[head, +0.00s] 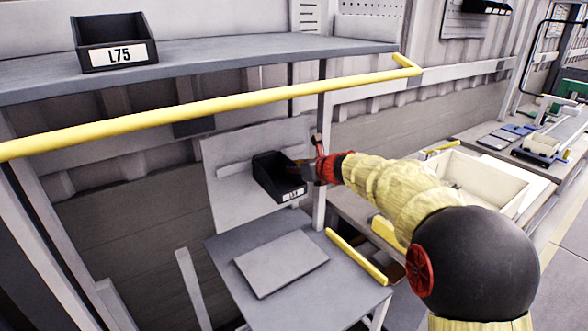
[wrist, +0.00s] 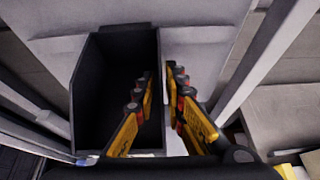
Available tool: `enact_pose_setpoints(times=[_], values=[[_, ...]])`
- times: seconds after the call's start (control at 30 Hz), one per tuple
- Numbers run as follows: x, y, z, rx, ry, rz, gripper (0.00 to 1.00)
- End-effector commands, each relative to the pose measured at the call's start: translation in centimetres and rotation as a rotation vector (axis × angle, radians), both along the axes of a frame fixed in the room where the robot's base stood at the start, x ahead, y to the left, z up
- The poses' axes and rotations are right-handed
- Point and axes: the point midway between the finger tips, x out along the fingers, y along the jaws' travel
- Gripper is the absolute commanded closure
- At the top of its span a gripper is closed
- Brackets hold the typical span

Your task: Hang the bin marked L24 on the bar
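A black bin (head: 277,181) is at the grey back panel, above the lower table, upright or nearly so. Its small white label is too blurred to read surely. In the wrist view the same bin (wrist: 106,95) shows its empty inside. A pale horizontal bar (head: 233,168) crosses the panel behind it and runs out on both sides in the wrist view (wrist: 196,36). Whether the bin hangs on it is hidden. My gripper (wrist: 161,72) straddles the bin's right wall, one finger inside and one outside. The fingers look apart, with a gap beside the wall.
Another black bin marked L75 (head: 119,54) stands on the upper shelf (head: 230,51). A yellow rail (head: 220,105) runs along the shelf front. The lower table (head: 229,253) bears a flat grey plate (head: 281,263). A post (head: 322,150) stands right of the panel. A cream crate (head: 478,180) is further right.

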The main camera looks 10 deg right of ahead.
Motion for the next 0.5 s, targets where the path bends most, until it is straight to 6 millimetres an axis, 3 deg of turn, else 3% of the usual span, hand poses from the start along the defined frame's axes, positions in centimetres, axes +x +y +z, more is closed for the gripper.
enact_pose_setpoints(times=[0.2,0.5], values=[[0.01,0.0,0.09,0.0,-0.001,0.0,0.74],[-0.09,-0.05,0.15,0.0,-0.001,0.0,0.74]])
